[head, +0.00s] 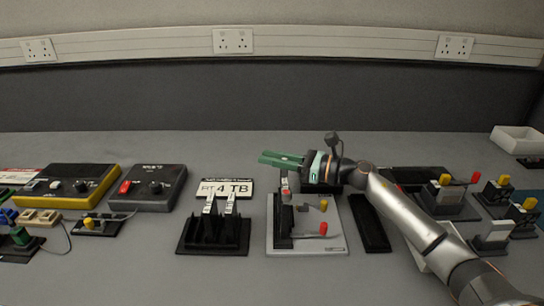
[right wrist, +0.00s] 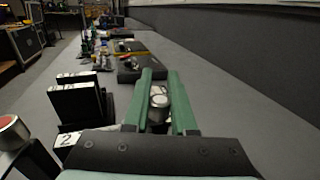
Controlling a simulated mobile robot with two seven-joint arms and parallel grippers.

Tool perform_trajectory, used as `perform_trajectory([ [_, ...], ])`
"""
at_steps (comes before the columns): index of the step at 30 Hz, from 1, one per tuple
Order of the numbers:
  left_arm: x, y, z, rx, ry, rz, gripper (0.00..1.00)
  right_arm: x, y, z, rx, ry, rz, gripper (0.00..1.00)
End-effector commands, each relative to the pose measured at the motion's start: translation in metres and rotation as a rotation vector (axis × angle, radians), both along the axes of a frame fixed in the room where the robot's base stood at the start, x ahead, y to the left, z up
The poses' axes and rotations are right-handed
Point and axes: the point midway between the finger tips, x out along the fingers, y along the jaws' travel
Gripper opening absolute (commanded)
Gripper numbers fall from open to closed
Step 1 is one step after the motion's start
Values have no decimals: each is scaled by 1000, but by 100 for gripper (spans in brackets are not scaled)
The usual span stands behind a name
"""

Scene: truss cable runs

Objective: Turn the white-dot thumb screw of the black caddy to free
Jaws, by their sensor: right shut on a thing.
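My right gripper (head: 283,159) has green fingers pointing left, above the back of a grey fixture plate (head: 335,240). In the right wrist view, the gripper (right wrist: 153,95) is shut on a silver, round-headed piece (right wrist: 159,103) that looks like a thumb screw. I cannot make out a white dot on it. A black upright part (head: 284,228) stands on the left of the plate; whether it is the black caddy I cannot tell. My left gripper is not in view.
A black slotted stand (head: 213,240) with upright pieces is left of the plate, before a "4 TB" sign (head: 236,187). A red knob (head: 323,228) and a yellow knob (head: 323,205) sit on the plate. A black strip (head: 370,225) lies to its right.

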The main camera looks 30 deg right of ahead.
Motion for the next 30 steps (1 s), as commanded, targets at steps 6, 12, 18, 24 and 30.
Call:
perform_trajectory([
  [6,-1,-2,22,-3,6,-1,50,1,-2,5,0,5,-120,0],
  [12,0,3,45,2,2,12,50,3,-6,8,0,6,-273,0],
  [18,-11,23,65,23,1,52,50,5,-10,8,2,6,-418,0],
  [24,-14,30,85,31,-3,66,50,6,-13,6,2,4,-533,0],
  [30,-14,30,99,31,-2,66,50,6,-16,3,3,2,-605,0],
])
